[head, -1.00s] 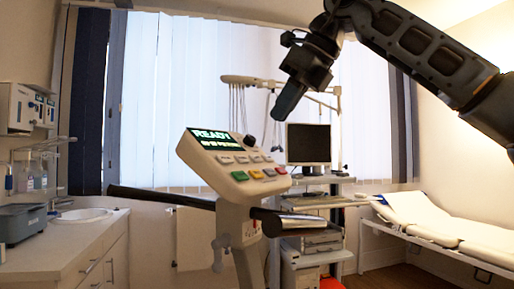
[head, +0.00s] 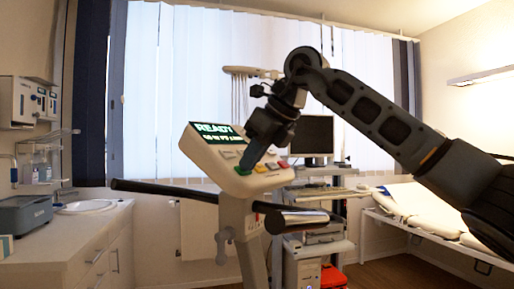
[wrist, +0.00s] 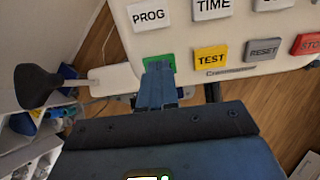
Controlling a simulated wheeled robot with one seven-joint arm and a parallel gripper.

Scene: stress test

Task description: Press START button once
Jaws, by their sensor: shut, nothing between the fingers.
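The console (head: 207,158) has a lit screen (head: 215,132) reading "READY" above rows of coloured buttons. Its green button (wrist: 151,63) is mostly covered in the wrist view, and its label cannot be read. My gripper (head: 243,167) is shut and empty, pointing down at the console's lower left button row. In the wrist view its fingertips (wrist: 159,68) overlap the green button; whether they touch it I cannot tell. The yellow TEST button (wrist: 210,58) is just right of the fingertips. The grey RESET button (wrist: 262,51) and red STOP button (wrist: 307,44) are further right.
White PROG (wrist: 148,14) and TIME (wrist: 212,7) keys sit above the green and yellow buttons. Dark handlebars (head: 165,190) stick out below the console. A cart with a monitor (head: 311,136) stands behind, and a sink counter (head: 75,226) is at left.

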